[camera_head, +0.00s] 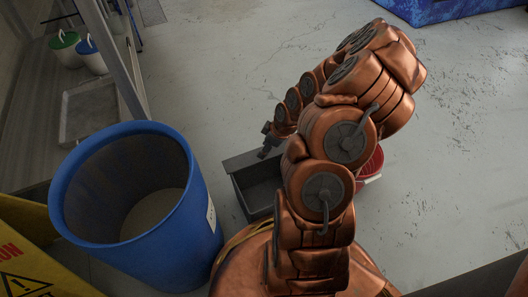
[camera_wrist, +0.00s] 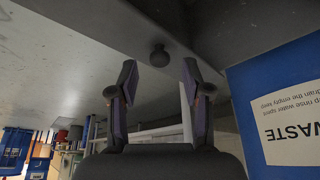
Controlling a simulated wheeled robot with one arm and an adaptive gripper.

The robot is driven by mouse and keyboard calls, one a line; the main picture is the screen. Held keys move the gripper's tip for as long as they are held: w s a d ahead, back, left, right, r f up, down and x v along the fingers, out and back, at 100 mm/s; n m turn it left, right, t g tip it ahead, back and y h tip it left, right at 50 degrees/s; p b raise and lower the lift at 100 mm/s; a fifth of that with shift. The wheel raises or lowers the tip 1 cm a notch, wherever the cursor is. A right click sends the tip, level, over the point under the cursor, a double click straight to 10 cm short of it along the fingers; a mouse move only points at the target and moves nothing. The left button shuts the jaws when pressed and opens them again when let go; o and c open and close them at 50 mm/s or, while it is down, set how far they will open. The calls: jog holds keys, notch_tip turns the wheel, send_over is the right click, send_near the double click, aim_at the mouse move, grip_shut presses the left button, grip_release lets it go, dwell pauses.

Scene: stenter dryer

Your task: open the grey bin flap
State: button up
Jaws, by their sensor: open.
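The grey bin (camera_head: 258,192) stands on the floor between the blue barrel and my arm, partly hidden behind the arm. A lighter grey strip runs along its far top edge; I cannot tell from this view how far the flap is open. In the wrist view a grey panel (camera_wrist: 110,45) fills the upper part, with a small dark round knob (camera_wrist: 159,52) on it. My gripper (camera_wrist: 159,76) is open, its two fingers either side of the knob's line and apart from it. In the head view my gripper (camera_head: 268,141) is small and dark above the bin's far edge.
A large open blue barrel (camera_head: 140,200) stands close left of the bin; its white WASTE label (camera_wrist: 292,118) shows upside down in the wrist view. A red bucket (camera_head: 370,168) is partly behind my arm. A yellow warning sign (camera_head: 30,255) is lower left.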

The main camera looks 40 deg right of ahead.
jog(key=shift+x, duration=0.85)
grip_shut()
